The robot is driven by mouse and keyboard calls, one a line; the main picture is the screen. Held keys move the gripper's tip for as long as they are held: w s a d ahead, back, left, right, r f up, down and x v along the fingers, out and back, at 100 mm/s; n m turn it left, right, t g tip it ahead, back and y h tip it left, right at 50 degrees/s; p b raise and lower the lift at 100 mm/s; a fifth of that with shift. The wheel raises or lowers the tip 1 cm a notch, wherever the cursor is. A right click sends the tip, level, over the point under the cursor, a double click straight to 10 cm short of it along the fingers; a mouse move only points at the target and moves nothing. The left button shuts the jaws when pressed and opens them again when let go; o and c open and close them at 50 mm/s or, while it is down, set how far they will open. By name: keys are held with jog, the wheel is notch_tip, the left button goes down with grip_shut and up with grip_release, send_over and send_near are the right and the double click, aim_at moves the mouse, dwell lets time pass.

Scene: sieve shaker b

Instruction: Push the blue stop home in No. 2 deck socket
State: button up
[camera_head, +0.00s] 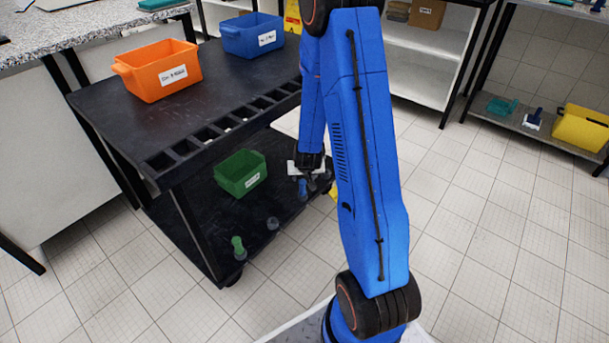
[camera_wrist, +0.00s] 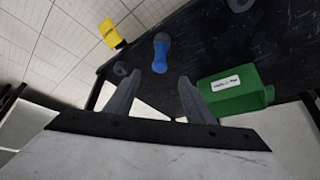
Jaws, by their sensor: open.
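The blue stop (camera_head: 303,189) stands near the outer edge of the cart's dark lower deck (camera_head: 205,222), just below my gripper. In the wrist view the blue stop (camera_wrist: 160,56) lies ahead of the gap between my fingers, apart from them. Its foot is at a dark collar, and I cannot tell how deep it sits. My gripper (camera_wrist: 158,78) is open and empty; in the head view my gripper (camera_head: 310,176) is partly hidden by my arm. Grey socket pieces (camera_wrist: 121,68) (camera_wrist: 240,5) stand on either side of the blue stop. No socket number is readable.
A green stop (camera_head: 238,247) stands at the deck's near corner. A green bin (camera_head: 240,174) sits on the lower deck, right of my fingers in the wrist view (camera_wrist: 233,95). The slotted upper shelf (camera_head: 215,85) holds orange (camera_head: 160,70) and blue (camera_head: 252,36) bins. Tiled floor is clear at right.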

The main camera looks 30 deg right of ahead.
jog(key=shift+v, duration=1.65)
jog(key=s+a+r+n+y, duration=0.1)
jog(key=s+a+r, duration=0.25)
jog(key=r, duration=0.35)
jog(key=s+a+r+n+y, duration=0.1)
jog(key=s+a+r, duration=0.1)
jog(key=a+r, duration=0.35)
jog(key=s+a+r+n+y, duration=0.1)
jog(key=s+a+r, duration=0.15)
jog(key=r, duration=0.55)
jog(key=s+a+r+n, duration=0.1)
jog(key=s+r, duration=0.5)
jog(key=s, duration=0.6)
jog(key=s+a+r+n, duration=0.1)
jog(key=s+r, duration=0.5)
jog(key=s, duration=0.6)
jog(key=shift+a+r+g, duration=0.25)
jog(key=shift+a+g, duration=0.05)
jog(key=shift+a, duration=0.35)
